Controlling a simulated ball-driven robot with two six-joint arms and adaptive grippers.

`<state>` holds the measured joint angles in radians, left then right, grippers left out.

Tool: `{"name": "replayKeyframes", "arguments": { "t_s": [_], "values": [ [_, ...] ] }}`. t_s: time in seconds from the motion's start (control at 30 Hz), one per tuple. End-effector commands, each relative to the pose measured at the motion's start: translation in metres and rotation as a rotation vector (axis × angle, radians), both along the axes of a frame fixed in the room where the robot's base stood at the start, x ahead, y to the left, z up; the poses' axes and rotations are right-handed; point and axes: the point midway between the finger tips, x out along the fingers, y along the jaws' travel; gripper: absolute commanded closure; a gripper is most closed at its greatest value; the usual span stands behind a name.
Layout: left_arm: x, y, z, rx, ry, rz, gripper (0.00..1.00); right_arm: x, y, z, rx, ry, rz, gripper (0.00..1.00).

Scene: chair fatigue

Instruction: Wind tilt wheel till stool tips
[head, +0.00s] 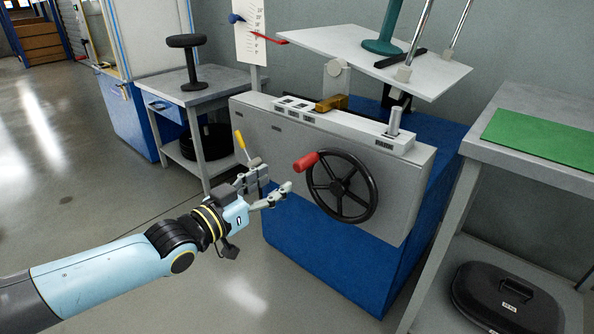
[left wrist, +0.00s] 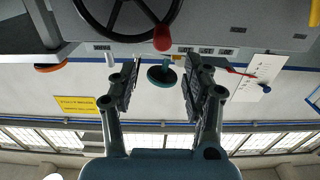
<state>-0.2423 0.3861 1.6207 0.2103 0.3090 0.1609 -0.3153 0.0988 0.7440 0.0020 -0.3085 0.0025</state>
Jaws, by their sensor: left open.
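The black tilt wheel (head: 342,187) is on the front of the grey machine housing (head: 400,190). Its red handle (head: 306,161) sticks out at the wheel's upper left. My left gripper (head: 269,184) is open and empty, left of and a little below the red handle, apart from it. The left wrist view, upside down, shows the handle (left wrist: 162,38) beyond my open fingers (left wrist: 157,88). A teal stool (head: 383,45) stands on the white plate (head: 340,45) above the housing; its top is cut off. My right gripper is not in view.
A yellow-handled lever (head: 240,141) is close to my left gripper. A side table with a black stool (head: 187,60) is at left, a bench with a green mat (head: 545,140) at right. The floor in front is clear.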

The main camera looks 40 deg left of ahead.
Motion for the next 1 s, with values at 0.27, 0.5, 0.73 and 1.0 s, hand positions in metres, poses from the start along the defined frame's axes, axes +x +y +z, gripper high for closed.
{"name": "replayKeyframes", "arguments": {
  "t_s": [0.27,0.5,0.73,1.0],
  "values": [
    [0.026,0.002,-0.006,0.021,-0.004,-0.009,0.51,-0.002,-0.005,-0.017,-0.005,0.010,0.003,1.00],
    [0.072,-0.002,-0.010,0.022,0.001,-0.010,0.51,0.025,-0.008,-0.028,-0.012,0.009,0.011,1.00],
    [0.098,-0.003,-0.004,0.023,-0.002,-0.007,0.51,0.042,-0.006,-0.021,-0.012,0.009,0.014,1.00],
    [0.110,-0.004,-0.004,0.021,0.001,-0.008,0.51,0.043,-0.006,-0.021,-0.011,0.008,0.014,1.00]
  ]
}}
